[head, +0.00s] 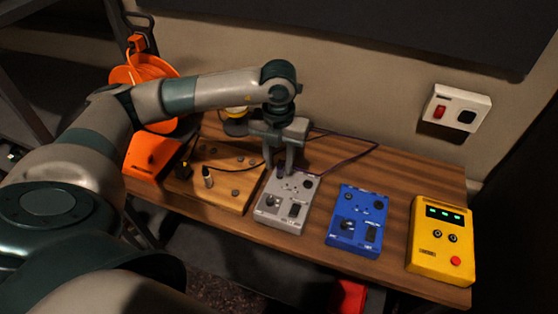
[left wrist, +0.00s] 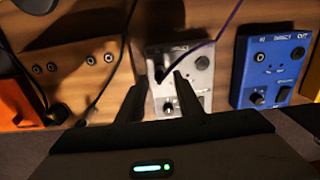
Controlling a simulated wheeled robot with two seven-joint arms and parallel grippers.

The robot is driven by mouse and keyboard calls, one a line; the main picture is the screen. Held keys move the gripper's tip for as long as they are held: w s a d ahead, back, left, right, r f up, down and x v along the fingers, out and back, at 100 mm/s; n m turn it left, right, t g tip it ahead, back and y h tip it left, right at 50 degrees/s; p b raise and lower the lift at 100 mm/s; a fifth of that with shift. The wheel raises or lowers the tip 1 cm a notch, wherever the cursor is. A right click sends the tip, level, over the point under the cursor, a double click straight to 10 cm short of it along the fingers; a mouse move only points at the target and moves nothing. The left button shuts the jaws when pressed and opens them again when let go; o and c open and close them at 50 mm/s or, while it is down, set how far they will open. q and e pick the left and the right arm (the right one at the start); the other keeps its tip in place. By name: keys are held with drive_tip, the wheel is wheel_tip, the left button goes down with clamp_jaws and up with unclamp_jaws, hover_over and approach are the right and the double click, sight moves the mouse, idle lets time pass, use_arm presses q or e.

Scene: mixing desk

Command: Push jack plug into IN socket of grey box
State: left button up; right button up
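The grey box (head: 287,203) sits on the wooden desk, left of the blue box; it also shows in the left wrist view (left wrist: 203,80). A dark jack plug (left wrist: 160,76) on a purple cable stands at the box's upper left, where the IN socket lies. I cannot tell how deep it sits. The plug shows small in the head view (head: 281,172). My left gripper (head: 279,167) is above that corner, pointing down. Its fingers (left wrist: 159,82) are apart, one on each side of the plug, with gaps visible. My right gripper is not in view.
The blue box (head: 356,219) and yellow box (head: 443,240) stand to the right. A wooden board (head: 222,180) with several small knobs and an orange box (head: 150,158) lie left. The purple cable (head: 350,157) loops behind the grey box. A wall switch (head: 456,109) is at right.

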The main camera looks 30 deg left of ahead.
use_arm(q)
drive_tip(key=shift+r, duration=0.1)
drive_tip(key=shift+r, duration=0.5)
wheel_tip(320, 180, up, 16)
drive_tip(key=b, duration=0.3)
drive_tip(key=shift+r, duration=0.1)
drive_tip(key=shift+s, duration=0.1)
idle(0.5)
